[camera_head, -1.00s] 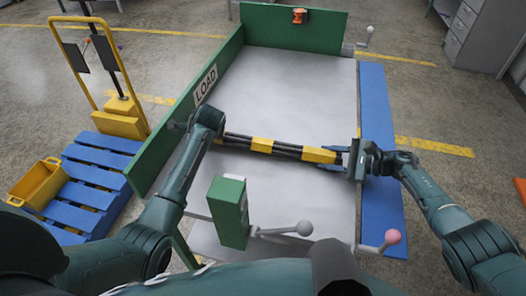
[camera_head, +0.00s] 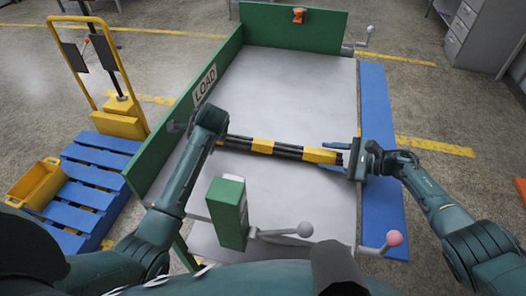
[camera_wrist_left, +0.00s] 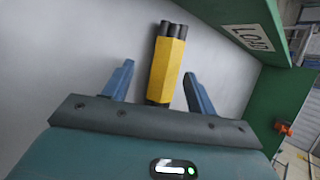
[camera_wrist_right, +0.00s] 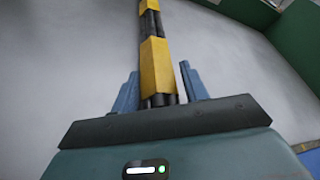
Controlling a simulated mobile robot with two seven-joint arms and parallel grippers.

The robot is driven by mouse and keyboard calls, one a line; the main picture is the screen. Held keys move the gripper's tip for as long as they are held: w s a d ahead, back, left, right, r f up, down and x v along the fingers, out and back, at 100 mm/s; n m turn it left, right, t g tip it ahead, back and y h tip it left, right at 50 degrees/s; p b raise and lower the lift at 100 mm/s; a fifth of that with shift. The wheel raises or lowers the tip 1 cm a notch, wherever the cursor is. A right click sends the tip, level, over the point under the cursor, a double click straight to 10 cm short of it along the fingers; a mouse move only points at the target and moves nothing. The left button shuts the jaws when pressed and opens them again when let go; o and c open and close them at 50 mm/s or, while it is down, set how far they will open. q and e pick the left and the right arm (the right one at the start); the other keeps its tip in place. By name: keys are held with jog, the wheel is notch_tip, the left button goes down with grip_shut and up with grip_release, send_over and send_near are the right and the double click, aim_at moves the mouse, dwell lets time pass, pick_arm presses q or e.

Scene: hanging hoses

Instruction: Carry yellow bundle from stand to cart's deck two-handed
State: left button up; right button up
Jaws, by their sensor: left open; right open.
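The yellow bundle, dark rods with yellow bands (camera_head: 264,146), lies crosswise on the grey deck of the cart (camera_head: 290,90). My left gripper (camera_wrist_left: 158,88) is open at the bundle's left end, with a yellow band between and a little beyond its fingers. In the head view the left fingers are hidden behind the wrist. My right gripper (camera_head: 342,158) is open at the right end. In the right wrist view its fingers (camera_wrist_right: 160,90) stand apart on both sides of the rod ends and a yellow band.
A green wall marked LOAD (camera_head: 206,86) runs along the deck's left side. A green box with a lever (camera_head: 229,205) stands at the near edge. A blue strip (camera_head: 376,110) borders the right. A yellow-handled trolley (camera_head: 118,118) stands at left. The far deck is clear.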

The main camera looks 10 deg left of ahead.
jog(key=f, duration=0.1)
jog(key=s+f, duration=0.1)
jog(key=f, duration=0.1)
jog(key=shift+s+h, duration=0.15)
jog(key=shift+h, duration=0.15)
jog(key=shift+d+r, duration=0.3)
jog(key=shift+d, duration=0.4)
jog(key=v, duration=0.4)
jog(key=w+r+v, duration=0.1)
jog(key=v, duration=0.1)
jog(key=shift+r, duration=0.15)
pick_arm(q)
jog(key=shift+s+d+r, duration=0.15)
jog(key=shift+r, duration=0.55)
jog(key=shift+s+d+r, duration=0.2)
jog(key=shift+r, duration=0.5)
jog(key=shift+s+d+r, duration=0.15)
jog(key=shift+r, duration=0.55)
pick_arm(e)
jog(key=shift+s+d+r, duration=0.1)
jog(key=shift+d+r, duration=0.25)
jog(key=shift+r, duration=0.2)
jog(key=shift+a+r, duration=0.1)
